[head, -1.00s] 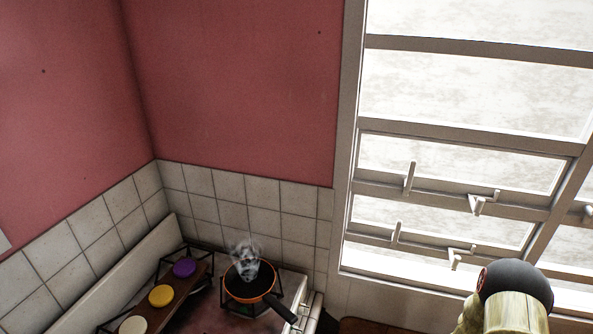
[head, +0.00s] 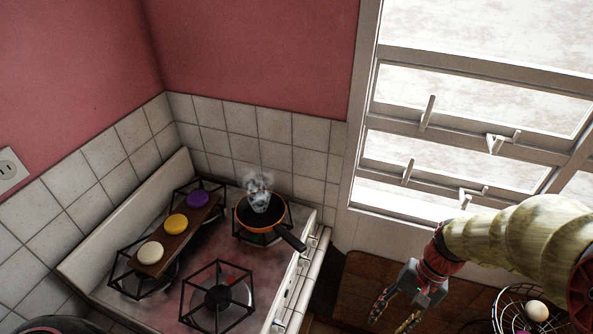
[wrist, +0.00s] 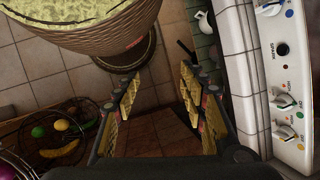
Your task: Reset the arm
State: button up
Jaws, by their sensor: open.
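My arm reaches in from the right edge of the head view, and my gripper (head: 394,317) hangs at its end, fingers pointing down. The fingers stand apart over the brown surface right of the stove. In the wrist view my gripper (wrist: 160,100) shows both fingers spread with nothing between them. The brown tiled surface shows through the gap.
The stove (head: 100,272) holds a smoking orange pan (head: 281,220) and a board with purple, yellow and white discs. A wire basket (head: 501,318) with an egg is below my arm. Stove knobs (wrist: 284,132) are right in the wrist view. A window is behind.

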jog(key=a+r+n+t+h+b, duration=0.2)
jog(key=r+n+t, duration=0.4)
jog(key=r, duration=1.2)
jog(key=shift+s+a+r+t+h, duration=0.3)
jog(key=shift+a+t+h, duration=0.25)
jog(key=shift+t+h, duration=0.45)
